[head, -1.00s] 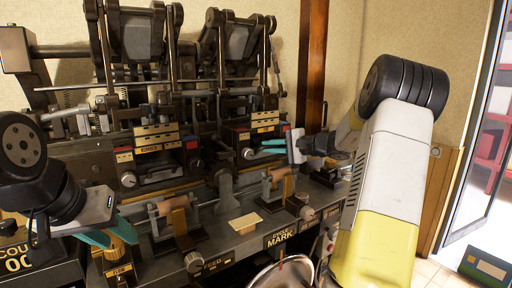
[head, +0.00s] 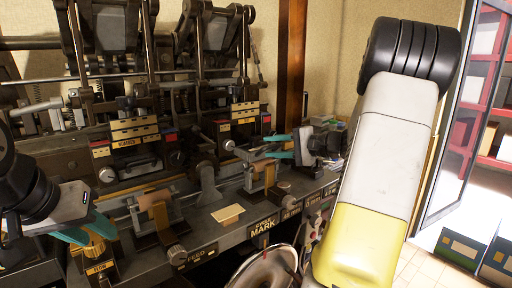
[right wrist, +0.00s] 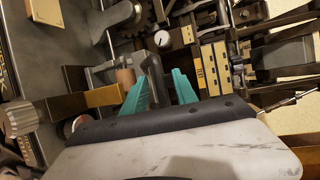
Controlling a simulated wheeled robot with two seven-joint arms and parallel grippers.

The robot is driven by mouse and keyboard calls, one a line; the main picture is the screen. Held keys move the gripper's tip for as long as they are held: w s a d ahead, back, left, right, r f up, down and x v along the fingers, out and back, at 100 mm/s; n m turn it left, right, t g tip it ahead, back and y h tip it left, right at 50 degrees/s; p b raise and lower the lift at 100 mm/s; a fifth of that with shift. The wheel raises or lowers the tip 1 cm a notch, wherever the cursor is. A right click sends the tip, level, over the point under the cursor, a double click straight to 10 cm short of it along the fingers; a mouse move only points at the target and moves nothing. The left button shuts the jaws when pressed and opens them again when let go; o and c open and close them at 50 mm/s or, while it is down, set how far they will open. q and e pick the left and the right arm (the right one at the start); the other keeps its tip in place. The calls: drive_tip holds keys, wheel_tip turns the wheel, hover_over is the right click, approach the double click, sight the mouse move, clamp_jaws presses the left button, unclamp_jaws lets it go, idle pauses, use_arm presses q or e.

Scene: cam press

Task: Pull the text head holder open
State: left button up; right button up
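A left head unit (head: 135,130) stands beside the right one. Rollers with wooden blocks (head: 160,215), a tan plate (head: 228,214) and a round metal dish (head: 268,272) lie along the front. A wooden post (head: 291,60) stands behind. Open floor shows at the far right.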

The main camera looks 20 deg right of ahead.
drive_tip(key=v, duration=0.8)
drive_tip(key=shift+a, duration=0.2)
drive_tip(key=s+a+f+n+g+h, duration=0.1)
drive_tip(key=s+a+n+g, duration=0.2)
drive_tip(key=a, duration=0.5)
drive_tip(key=s+a+n+g+h, duration=0.15)
drive_tip(key=s+a+g, duration=0.3)
drive_tip(key=a, duration=0.45)
drive_tip(key=s+a+f+n+t+h, duration=0.1)
drive_tip(key=s+a+n+h, duration=0.1)
drive_tip(key=s, duration=0.4)
drive_tip(key=s+a+f+n+t+h, duration=0.1)
drive_tip(key=s+a+n+h, duration=0.1)
drive_tip(key=s+n+h, duration=0.2)
drive_tip(key=s, duration=0.2)
drive_tip(key=shift+s+n, duration=0.3)
drive_tip(key=shift+n, duration=0.05)
